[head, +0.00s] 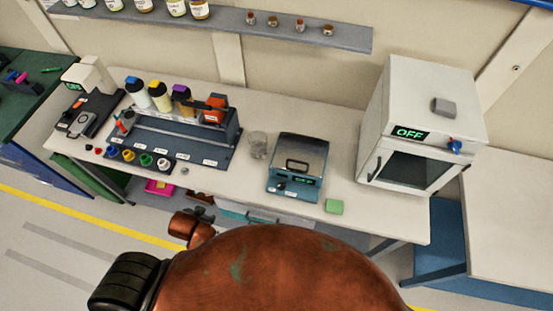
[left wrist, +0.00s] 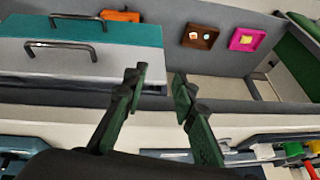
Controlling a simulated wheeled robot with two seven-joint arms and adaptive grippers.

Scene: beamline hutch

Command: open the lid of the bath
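My left gripper cannot be made out in the head view. My right gripper is in neither view.
A glass beaker (head: 258,145) stands left of the bath, and a green block (head: 334,206) lies at its front right. A white oven (head: 421,126) marked OFF stands to the right. A bottle rack (head: 181,143) is further left. Drawers with bar handles (left wrist: 64,46) show below the bench.

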